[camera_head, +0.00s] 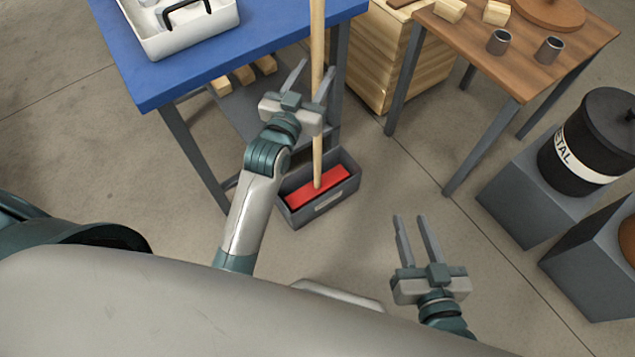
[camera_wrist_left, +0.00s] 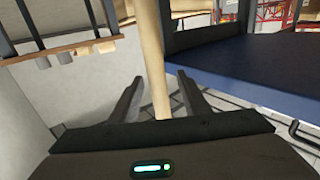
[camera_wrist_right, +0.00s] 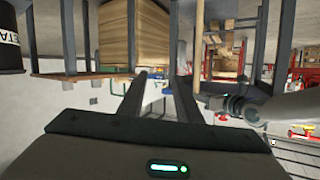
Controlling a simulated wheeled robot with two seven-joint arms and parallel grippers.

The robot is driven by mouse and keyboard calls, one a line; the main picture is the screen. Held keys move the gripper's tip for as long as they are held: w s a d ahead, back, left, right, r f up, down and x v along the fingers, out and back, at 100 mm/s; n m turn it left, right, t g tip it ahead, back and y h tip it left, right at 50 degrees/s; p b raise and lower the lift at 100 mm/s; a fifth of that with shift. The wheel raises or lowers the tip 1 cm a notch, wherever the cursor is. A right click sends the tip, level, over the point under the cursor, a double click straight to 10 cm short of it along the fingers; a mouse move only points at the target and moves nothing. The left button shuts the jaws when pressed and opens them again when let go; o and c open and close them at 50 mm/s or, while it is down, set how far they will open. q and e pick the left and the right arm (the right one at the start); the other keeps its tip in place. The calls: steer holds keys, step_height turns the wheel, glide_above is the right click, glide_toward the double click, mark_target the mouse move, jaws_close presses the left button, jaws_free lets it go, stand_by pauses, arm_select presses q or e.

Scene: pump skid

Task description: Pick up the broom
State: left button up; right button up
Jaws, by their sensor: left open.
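The broom stands upright, its pale wooden handle (camera_head: 317,40) rising from a red head (camera_head: 318,187) set in a grey bin (camera_head: 345,190) on the floor beside the blue table. My left gripper (camera_head: 316,70) is open at the handle, well above the bin. In the left wrist view the handle (camera_wrist_left: 152,50) runs between the two spread fingers (camera_wrist_left: 157,78), with no grip on it; its contact with either finger cannot be told. My right gripper (camera_head: 411,217) is open and empty, right of and apart from the bin; it also shows in the right wrist view (camera_wrist_right: 160,78).
The blue table (camera_head: 130,65) with a white tray (camera_head: 165,43) stands left of the handle. A wooden crate (camera_head: 375,65) and brown table (camera_head: 460,40) with cups stand to the right. A black drum (camera_head: 590,150) sits on a grey block (camera_head: 525,205). Floor before the bin is clear.

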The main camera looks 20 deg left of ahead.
arm_select(q)
steer(key=shift+w, duration=0.1)
steer(key=shift+w, duration=0.25)
steer(key=w, duration=0.3)
steer(key=w+b, duration=0.1)
steer(key=shift+w+d+r, duration=0.1)
steer(key=shift+w+d, duration=0.1)
steer(key=shift+d, duration=0.15)
arm_select(e)
steer(key=r, duration=0.1)
steer(key=r+t, duration=0.1)
steer(key=a+r+t, duration=0.1)
steer(key=shift+w+r+y, duration=0.25)
steer(key=shift+w+y, duration=0.05)
arm_select(q)
steer(key=c, duration=1)
steer(key=shift+r, duration=0.1)
jaws_close()
steer(key=shift+r, duration=0.1)
